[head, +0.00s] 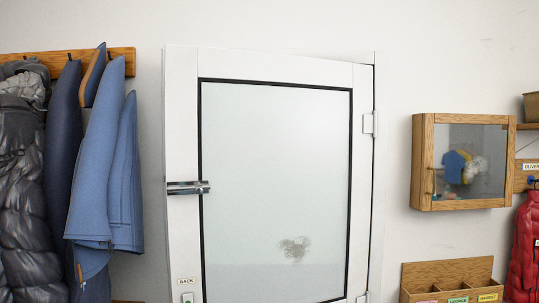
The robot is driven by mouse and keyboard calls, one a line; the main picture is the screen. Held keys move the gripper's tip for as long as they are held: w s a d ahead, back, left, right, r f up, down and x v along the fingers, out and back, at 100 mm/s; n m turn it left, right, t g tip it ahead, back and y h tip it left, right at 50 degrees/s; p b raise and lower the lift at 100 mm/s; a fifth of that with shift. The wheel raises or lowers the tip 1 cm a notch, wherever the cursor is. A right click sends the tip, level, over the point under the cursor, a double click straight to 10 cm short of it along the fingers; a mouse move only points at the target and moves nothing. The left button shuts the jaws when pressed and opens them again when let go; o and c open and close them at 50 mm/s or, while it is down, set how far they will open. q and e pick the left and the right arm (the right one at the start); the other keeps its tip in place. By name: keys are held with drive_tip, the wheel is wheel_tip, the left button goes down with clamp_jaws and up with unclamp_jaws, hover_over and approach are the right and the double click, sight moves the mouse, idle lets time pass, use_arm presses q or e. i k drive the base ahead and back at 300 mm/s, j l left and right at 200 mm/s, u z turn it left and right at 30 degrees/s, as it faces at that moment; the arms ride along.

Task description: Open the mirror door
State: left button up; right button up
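A small wooden wall cabinet (422,160) hangs to the right of the white door. Its front has a wooden frame around a grey, mirror-like pane (485,182), and it looks shut. A small handle (434,184) shows at the lower left of that front. Blue, yellow and pale shapes show in the pane; I cannot tell whether they are reflections or things inside. Neither of my grippers is in view.
A large white door (182,120) with a frosted pane, a metal latch (188,187) and right-side hinges fills the middle. Coats (95,160) hang at left. Below the cabinet is a wooden divided box (445,275); a red puffer garment (522,250) hangs at right.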

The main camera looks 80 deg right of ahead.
sight(467, 163)
drive_tip(key=z, duration=3.5)
